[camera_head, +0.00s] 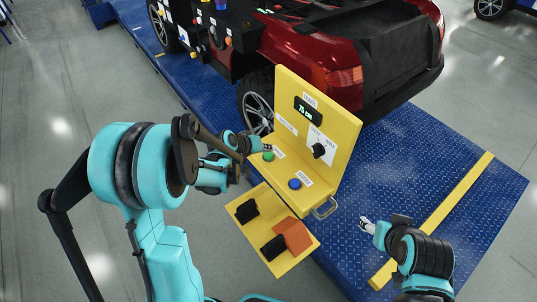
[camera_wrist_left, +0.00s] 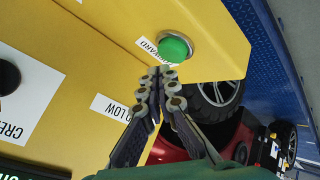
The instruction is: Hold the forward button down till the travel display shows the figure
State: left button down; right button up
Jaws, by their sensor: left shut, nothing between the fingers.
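The green forward button (camera_head: 268,156) is on the yellow console (camera_head: 343,122); it shows large in the left wrist view (camera_wrist_left: 174,49) beside a partly covered label ending "WARD". My left gripper (camera_head: 266,148) is shut and empty, its fingertips (camera_wrist_left: 160,74) close to the button. I cannot tell whether they touch it. The travel display (camera_head: 307,111) on the upright panel has small lit green figures, perhaps 75, too small to read surely. My right gripper (camera_head: 368,226) hangs over the blue platform, away from the console; its fingers are too small to judge.
A blue button (camera_head: 295,183) is right of the green one, and a black knob (camera_head: 319,151) is on the panel. A yellow tray (camera_head: 268,222) with black and orange pieces juts from the console's front. A red car (camera_head: 325,45) stands behind on the blue platform (camera_head: 455,150).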

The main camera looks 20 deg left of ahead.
aim_at(267, 156)
pick_arm(q)
jog(key=shift+f, duration=0.15)
jog(key=shift+f+b, duration=0.3)
jog(key=shift+b, duration=0.2)
jog(key=shift+f+b, duration=0.45)
dwell(0.4)
jog(key=shift+r, duration=0.1)
dwell(1.4)
jog(key=shift+r+p, duration=0.6)
jog(key=shift+r, duration=0.25)
notch_tip(267, 156, up, 5)
jog(key=p, duration=0.3)
jog(key=shift+p, duration=0.35)
